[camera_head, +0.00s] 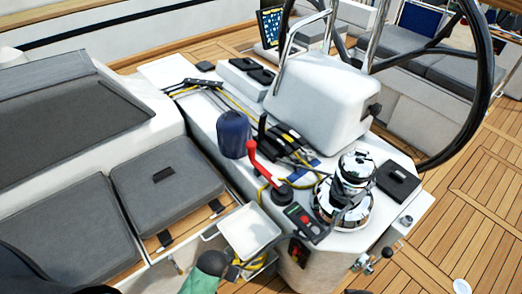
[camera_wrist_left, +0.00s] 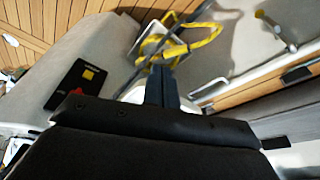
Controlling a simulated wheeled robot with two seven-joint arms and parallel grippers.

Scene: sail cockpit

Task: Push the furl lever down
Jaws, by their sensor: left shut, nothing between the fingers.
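A red-handled lever (camera_head: 260,163) stands on the white console in the head view, and I take it to be the furl lever. It is raised and leans up and to the left from its round black base (camera_head: 281,193). It cannot be made out in the left wrist view. My left gripper (camera_wrist_left: 160,86) shows in the left wrist view, its dark fingers shut and empty. Beyond the fingertips is a coil of yellow rope (camera_wrist_left: 178,48). I cannot make out this gripper in the head view, and the right gripper is not in view.
A chrome winch (camera_head: 345,205) and a control box with a red button (camera_head: 305,222) stand right of the lever. A blue canister (camera_head: 234,134) is close on its left. A white tray (camera_head: 249,230) is in front. A steering wheel (camera_head: 481,95) rises behind.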

